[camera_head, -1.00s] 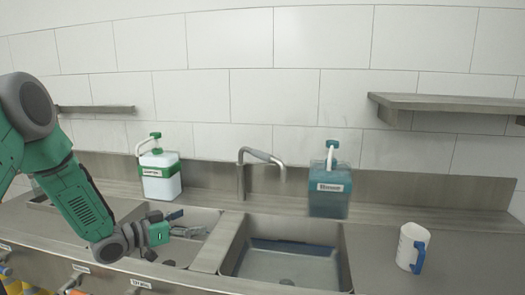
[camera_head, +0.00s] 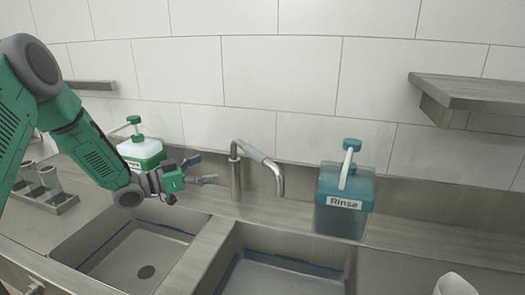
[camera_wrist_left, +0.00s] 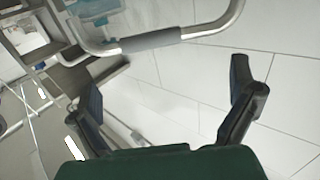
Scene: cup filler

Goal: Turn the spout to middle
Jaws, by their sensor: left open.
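The metal spout (camera_head: 275,172) rises behind the sinks and bends to the right, its outlet over the right sink. A grey sleeve covers part of its top. My left gripper (camera_head: 208,168) is open and empty, just left of the spout's upright pipe and apart from it. In the left wrist view, the spout (camera_wrist_left: 160,38) crosses the top beyond the open fingers of my left gripper (camera_wrist_left: 165,95). My right gripper is not in view.
A blue Rinse dispenser (camera_head: 343,205) stands right of the spout. A white and green dispenser (camera_head: 142,150) stands behind my left arm. The left sink (camera_head: 140,255) and right sink (camera_head: 275,275) lie in front. A shelf (camera_head: 470,95) juts out at right.

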